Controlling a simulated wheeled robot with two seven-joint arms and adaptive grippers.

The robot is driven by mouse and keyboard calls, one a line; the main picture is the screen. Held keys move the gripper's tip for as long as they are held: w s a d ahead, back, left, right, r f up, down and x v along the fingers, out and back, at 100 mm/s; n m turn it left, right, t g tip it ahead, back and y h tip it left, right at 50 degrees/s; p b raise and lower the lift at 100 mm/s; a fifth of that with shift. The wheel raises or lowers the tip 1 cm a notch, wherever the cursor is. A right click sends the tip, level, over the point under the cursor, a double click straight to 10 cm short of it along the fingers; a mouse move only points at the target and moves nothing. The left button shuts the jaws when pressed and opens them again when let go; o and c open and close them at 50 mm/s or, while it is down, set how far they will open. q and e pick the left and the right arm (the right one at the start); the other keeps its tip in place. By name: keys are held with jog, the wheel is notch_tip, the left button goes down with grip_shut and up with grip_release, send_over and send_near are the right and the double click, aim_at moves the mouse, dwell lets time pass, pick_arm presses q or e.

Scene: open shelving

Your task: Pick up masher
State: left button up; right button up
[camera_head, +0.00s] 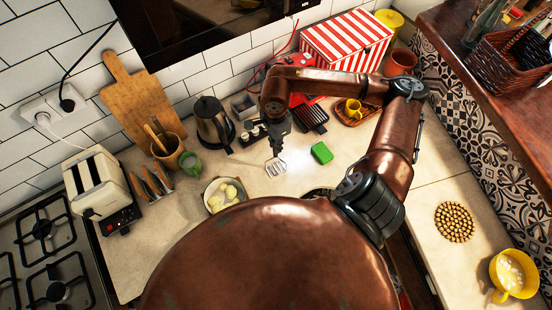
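The masher's metal wavy head (275,167) shows at the middle of the counter, with a thin shaft rising from it to my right gripper (277,142). My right gripper points down and appears shut around the masher's upper part. The masher's handle is hidden by the gripper. I cannot tell whether the masher head touches the counter or hangs just above it. My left gripper is not in view.
A green sponge (322,153) lies right of the masher. A bowl of potatoes (225,194) is at lower left, a kettle (213,124) at left. A striped box (347,40) and a small tray (356,112) stand behind.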

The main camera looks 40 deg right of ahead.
grip_shut()
jog(key=shift+r, duration=0.1)
